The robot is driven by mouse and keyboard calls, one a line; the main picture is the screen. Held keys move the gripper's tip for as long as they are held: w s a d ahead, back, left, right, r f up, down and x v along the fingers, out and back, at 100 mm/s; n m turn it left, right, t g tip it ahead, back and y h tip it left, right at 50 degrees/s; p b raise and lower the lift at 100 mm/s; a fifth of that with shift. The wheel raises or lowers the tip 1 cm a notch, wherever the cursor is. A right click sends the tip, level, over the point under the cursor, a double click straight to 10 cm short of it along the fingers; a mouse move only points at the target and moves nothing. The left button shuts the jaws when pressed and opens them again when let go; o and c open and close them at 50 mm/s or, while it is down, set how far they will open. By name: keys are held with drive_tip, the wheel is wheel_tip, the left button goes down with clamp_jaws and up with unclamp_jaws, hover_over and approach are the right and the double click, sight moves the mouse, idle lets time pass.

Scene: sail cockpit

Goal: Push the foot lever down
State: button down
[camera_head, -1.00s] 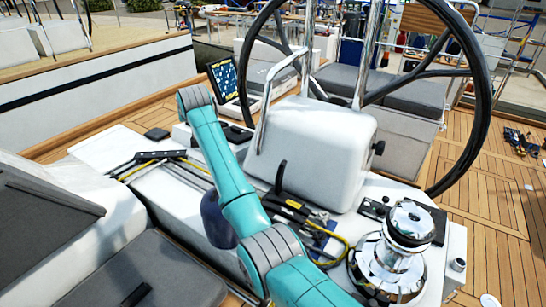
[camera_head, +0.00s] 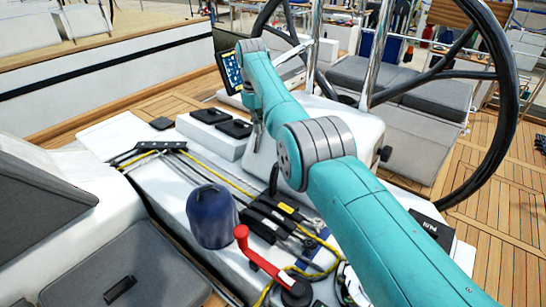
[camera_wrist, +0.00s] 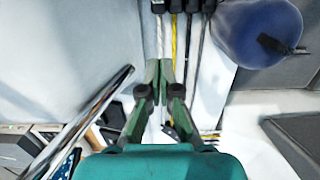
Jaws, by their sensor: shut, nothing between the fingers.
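A black upright lever (camera_head: 273,180) stands on the rope clutches (camera_head: 278,215) on the white cockpit box, beside my arm in the head view. It seems to be the foot lever, but I cannot tell for sure. In the wrist view the black clutch bodies (camera_wrist: 180,5) show at the top edge, with no raised lever clearly visible. My gripper (camera_wrist: 159,68) is shut and empty, its green fingers together over the white deck and ropes, apart from the clutches in the picture.
A blue bag (camera_head: 212,216) and a red-handled crank (camera_head: 262,257) are near the clutches. White and yellow ropes (camera_wrist: 174,45) run along the deck. A chrome bar (camera_wrist: 80,120) is left of my gripper. The steering wheel (camera_head: 505,110) stands at the right.

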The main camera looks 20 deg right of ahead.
drive_tip(key=shift+d, duration=0.1)
drive_tip(key=s+d+f, duration=0.1)
drive_tip(key=s+f, duration=0.1)
drive_tip(key=f, duration=0.3)
drive_tip(key=s+d+f, duration=0.1)
drive_tip(key=f, duration=0.4)
drive_tip(key=shift+s+d+f, duration=0.25)
drive_tip(key=shift+s+f, duration=0.1)
idle(0.4)
drive_tip(key=shift+d, duration=0.1)
